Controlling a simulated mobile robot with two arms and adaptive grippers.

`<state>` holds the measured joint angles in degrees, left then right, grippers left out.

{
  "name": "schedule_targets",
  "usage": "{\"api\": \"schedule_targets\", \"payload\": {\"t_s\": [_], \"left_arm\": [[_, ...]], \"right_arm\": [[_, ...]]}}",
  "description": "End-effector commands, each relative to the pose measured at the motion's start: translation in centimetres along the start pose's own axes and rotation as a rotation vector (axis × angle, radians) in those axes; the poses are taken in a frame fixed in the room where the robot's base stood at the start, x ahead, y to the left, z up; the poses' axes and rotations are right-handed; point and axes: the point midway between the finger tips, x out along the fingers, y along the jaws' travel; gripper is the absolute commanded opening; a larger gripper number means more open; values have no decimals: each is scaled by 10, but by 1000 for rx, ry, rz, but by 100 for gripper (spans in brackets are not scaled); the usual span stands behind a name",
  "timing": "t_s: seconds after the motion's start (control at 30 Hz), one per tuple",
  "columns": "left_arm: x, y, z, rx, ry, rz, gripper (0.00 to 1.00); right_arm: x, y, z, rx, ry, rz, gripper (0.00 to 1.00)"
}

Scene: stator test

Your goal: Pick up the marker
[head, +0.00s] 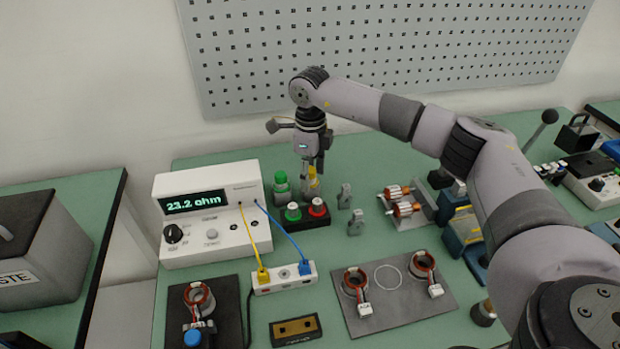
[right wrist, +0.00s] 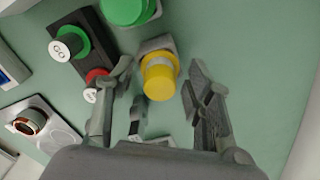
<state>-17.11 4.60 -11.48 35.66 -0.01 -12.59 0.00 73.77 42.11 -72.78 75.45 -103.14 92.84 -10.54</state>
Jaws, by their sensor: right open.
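The marker (right wrist: 160,78) shows a yellow round end in the right wrist view, seen nearly end-on beside a small grey block. In the head view, a bit of yellow (head: 313,183) shows just below my right gripper (head: 309,170). My right gripper is open, pointing down. In the right wrist view its fingers (right wrist: 161,85) stand on both sides of the marker with visible space to each. I cannot tell how far the tips are above it. My left gripper is not in view.
A box with green and red buttons (head: 303,222) stands just in front of the gripper. A green-capped bottle (head: 281,188) stands close on its left. Small grey clips (head: 355,222) stand to the right. A meter reading 23.2 ohm (head: 212,240) is farther left.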

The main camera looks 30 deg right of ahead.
Motion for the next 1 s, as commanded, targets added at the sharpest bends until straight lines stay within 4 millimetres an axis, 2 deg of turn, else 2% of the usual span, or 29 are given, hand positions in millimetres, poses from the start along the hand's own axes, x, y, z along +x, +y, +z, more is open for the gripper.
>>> {"api": "schedule_targets", "payload": {"t_s": [0.17, 0.7, 0.83, 0.87, 1.0], "left_arm": [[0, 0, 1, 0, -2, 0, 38], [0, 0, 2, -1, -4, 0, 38], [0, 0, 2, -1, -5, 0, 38], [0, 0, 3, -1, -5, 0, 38], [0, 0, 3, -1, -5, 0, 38]], "right_arm": [[0, 0, 0, 0, 0, 0, 47], [0, 0, 0, 0, 0, 0, 11], [0, 0, 0, 0, 0, 0, 5], [0, 0, 0, 0, 0, 0, 0], [0, 0, 0, 0, 1, 0, 0]]}}
